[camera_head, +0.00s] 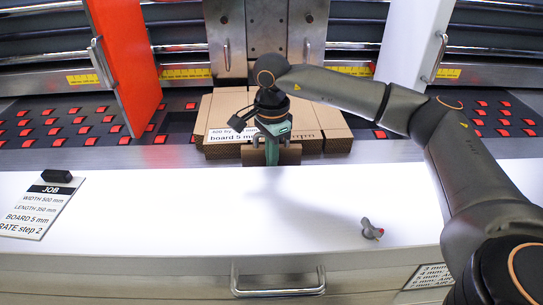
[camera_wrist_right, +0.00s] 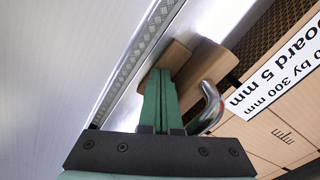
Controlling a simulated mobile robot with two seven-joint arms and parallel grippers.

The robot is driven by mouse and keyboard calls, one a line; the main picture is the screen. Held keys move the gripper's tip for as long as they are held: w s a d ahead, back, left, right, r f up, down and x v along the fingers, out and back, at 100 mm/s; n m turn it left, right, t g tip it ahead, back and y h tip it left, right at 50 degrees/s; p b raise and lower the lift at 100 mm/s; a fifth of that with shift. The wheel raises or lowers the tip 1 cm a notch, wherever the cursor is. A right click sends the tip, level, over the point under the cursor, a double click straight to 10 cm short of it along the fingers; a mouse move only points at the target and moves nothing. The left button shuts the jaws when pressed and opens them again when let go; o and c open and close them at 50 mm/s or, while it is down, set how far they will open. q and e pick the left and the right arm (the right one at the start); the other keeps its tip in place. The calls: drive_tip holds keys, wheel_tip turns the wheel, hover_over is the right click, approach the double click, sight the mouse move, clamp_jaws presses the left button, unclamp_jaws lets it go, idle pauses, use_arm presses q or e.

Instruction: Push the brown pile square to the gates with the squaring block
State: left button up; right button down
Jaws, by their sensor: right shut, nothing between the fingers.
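The brown pile (camera_head: 335,135) of flat boards lies on the dark feed bed, under the steel plates, with a white label on it. The squaring block (camera_head: 288,155), a brown wooden block with a grey metal handle, stands at the pile's front edge. My right gripper (camera_head: 271,155) is shut and empty, its green fingers pointing down at the block. In the right wrist view, the fingertips (camera_wrist_right: 160,75) lie over the wooden block (camera_wrist_right: 175,57), beside the curved handle (camera_wrist_right: 212,100). I cannot tell whether they touch it. My left gripper is not in view.
An orange panel (camera_head: 128,55) and a white panel (camera_head: 415,40) stand left and right of the pile. A job card (camera_head: 40,210) with a black object on it lies left on the white counter. A small grey and red object (camera_head: 372,230) lies right. The counter's middle is clear.

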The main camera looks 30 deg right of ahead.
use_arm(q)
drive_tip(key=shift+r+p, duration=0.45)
use_arm(e)
drive_tip(key=shift+w+d, duration=0.5)
drive_tip(key=shift+w, duration=0.35)
drive_tip(key=shift+w+d, duration=0.55)
drive_tip(key=shift+w, duration=0.25)
drive_tip(key=shift+w+d, duration=0.5)
drive_tip(key=shift+w, duration=0.35)
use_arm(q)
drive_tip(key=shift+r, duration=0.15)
use_arm(e)
drive_tip(key=shift+s+a, duration=0.1)
drive_tip(key=shift+s, duration=0.2)
drive_tip(key=shift+s+a, duration=0.2)
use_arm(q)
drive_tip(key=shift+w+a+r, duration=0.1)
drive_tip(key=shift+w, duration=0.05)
